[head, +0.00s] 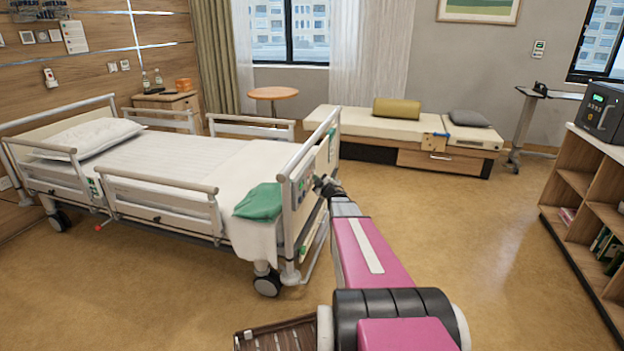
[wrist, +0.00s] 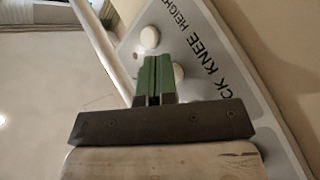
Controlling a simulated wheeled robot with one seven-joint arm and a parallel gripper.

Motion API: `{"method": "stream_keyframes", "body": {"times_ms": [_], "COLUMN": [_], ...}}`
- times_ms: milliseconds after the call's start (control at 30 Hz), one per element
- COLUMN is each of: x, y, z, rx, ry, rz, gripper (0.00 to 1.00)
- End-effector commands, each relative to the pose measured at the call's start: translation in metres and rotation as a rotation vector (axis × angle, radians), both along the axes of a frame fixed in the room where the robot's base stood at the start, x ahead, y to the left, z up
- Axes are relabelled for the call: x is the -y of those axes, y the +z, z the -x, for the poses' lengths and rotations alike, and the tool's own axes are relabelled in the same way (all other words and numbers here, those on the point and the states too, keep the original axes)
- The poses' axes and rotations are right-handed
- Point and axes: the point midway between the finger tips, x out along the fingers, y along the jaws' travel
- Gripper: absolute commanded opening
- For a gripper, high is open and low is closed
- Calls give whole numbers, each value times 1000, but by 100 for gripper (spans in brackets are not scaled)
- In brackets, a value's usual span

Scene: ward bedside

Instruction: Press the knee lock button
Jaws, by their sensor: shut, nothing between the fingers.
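The control panel at the bed's foot end (head: 301,187) shows in the head view; its small buttons are hard to tell apart there. In the wrist view the grey panel (wrist: 245,110) carries the words KNEE and HEIGHT and part of another word ending in CK. A round pale button (wrist: 179,74) lies beside KNEE, partly hidden by my fingers. Another (wrist: 150,37) lies beside HEIGHT, just beyond the fingertips. My gripper (wrist: 156,62) has green fingers, shut and empty, over the panel; I cannot tell if they touch it. It also shows beside the footboard in the head view (head: 322,184).
A green cloth (head: 259,202) hangs over the mattress end near the panel. A pale rail (wrist: 101,50) runs along the panel's left in the wrist view. A daybed (head: 380,125) stands behind, a shelf (head: 585,185) at right. Open floor lies between.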

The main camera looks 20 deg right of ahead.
Motion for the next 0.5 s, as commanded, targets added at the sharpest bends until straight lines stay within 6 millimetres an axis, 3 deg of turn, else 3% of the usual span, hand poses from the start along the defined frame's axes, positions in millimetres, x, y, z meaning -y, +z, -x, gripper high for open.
{"method": "stream_keyframes", "body": {"times_ms": [500], "x": [12], "y": [0], "z": [8], "rx": [0], "ry": [0], "rz": [1], "gripper": [0]}}
